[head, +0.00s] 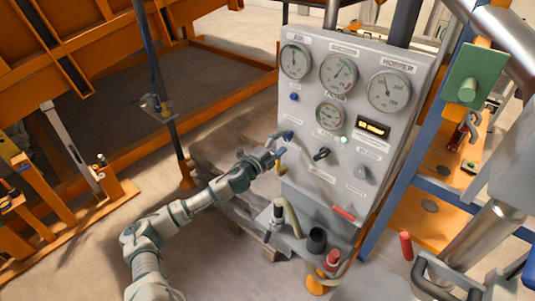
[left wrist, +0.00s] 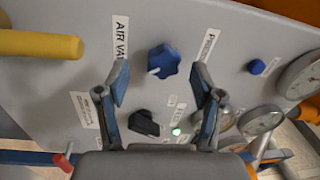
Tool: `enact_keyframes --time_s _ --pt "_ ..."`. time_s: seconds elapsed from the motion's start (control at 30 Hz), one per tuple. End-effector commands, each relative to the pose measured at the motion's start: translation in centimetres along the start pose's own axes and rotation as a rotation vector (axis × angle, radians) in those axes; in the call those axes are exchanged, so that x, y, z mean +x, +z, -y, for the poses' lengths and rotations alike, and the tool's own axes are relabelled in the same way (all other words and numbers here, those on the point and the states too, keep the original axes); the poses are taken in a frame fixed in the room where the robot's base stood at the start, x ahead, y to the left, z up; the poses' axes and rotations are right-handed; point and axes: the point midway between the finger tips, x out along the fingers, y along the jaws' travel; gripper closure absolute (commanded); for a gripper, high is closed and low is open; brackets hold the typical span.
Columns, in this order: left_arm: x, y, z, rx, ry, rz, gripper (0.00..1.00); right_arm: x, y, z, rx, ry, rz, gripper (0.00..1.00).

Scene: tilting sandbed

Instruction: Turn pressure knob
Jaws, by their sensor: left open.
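The grey control panel (head: 310,185) stands right of centre in the head view. A blue lobed knob (left wrist: 163,61) with a white mark sits on it, between labels that seem to read "AIR VALVE" and "PRESSURE". My left gripper (head: 281,144) is at the panel's left edge. In the left wrist view its two fingers (left wrist: 159,84) are spread open, one on either side of the knob's lower part, with nothing held. I cannot tell whether the fingertips touch the knob or panel. In the head view the gripper largely hides the knob. My right gripper is not visible.
A black knob (left wrist: 143,122) and a lit green lamp (left wrist: 177,131) are close by the fingers. A yellow handle (left wrist: 40,43) juts out at left. Several gauges (head: 338,72) fill the panel's top. A blue post (head: 400,150) stands right of it.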

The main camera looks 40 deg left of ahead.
Motion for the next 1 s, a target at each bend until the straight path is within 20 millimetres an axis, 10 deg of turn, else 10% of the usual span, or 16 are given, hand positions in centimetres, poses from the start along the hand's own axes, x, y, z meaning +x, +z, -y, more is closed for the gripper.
enact_keyframes --time_s 0.5,1.0 --pt "-7.6 0.3 -0.5 -0.004 0.007 0.001 0.33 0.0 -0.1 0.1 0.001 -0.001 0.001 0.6" --pt "-9.1 0.3 -0.3 -0.001 0.003 0.001 0.33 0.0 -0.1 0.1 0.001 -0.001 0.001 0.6"
